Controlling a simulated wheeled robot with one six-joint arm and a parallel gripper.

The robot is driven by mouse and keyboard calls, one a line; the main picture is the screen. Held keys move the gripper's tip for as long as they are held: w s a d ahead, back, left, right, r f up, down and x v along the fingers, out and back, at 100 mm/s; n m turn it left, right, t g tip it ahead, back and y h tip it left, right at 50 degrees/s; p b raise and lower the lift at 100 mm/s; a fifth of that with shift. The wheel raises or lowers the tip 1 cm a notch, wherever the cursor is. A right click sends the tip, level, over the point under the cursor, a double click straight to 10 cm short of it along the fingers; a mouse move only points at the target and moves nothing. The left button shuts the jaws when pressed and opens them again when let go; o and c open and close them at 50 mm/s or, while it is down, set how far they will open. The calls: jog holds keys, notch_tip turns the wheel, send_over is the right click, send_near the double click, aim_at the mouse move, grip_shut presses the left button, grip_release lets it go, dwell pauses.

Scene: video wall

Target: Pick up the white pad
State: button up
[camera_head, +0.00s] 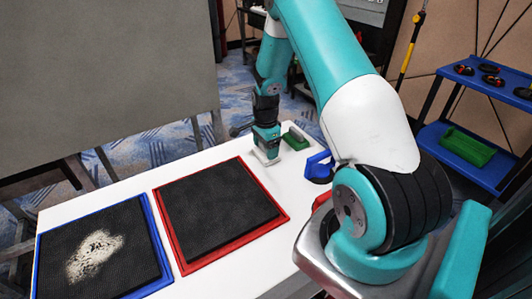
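My arm reaches over the white table, and my gripper (267,147) points down near its back edge. A small white pad (264,158) shows right below the gripper, at or against its fingertips. It is light on a white tabletop, so its outline is hard to make out. The fingers are too small to tell whether they are shut on the pad or just around it. I also cannot tell whether the pad rests on the table.
A red-framed black mat (220,210) and a blue-framed black mat (130,240) with a pale powdery patch lie on the table (200,160). A green block (296,138) and a blue holder (319,168) stand right of the gripper. A blue shelf (470,155) is at right.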

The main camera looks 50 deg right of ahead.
jog(key=c, duration=0.3)
jog(key=shift+r, duration=0.15)
notch_tip(320, 180, up, 20)
jog(key=shift+b, duration=0.45)
